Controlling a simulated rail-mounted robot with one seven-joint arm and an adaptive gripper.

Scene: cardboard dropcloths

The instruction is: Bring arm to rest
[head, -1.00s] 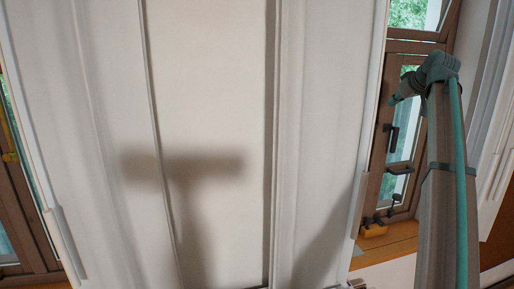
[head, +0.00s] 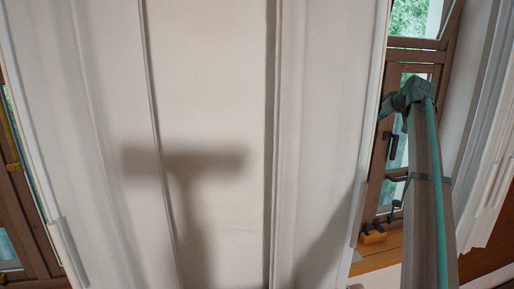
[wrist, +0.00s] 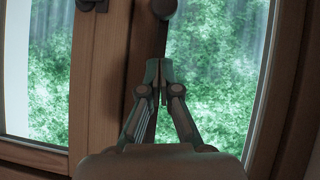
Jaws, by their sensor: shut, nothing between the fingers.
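My gripper (wrist: 159,75) shows in the wrist view with its two fingers together and nothing between them. It points toward a brown wooden window frame (wrist: 112,60) with green foliage behind the glass. I cannot tell whether the fingertips touch the window. In the head view my arm rises at the right side and bends left at its top, in front of the window. The gripper's fingers cannot be made out clearly there.
A white panelled surface (head: 215,110) fills the middle of the head view, with a T-shaped shadow on it. The right window (head: 410,70) has dark handles, and a small orange-yellow object (head: 373,237) is on its sill. Another window (head: 22,200) is at the left edge.

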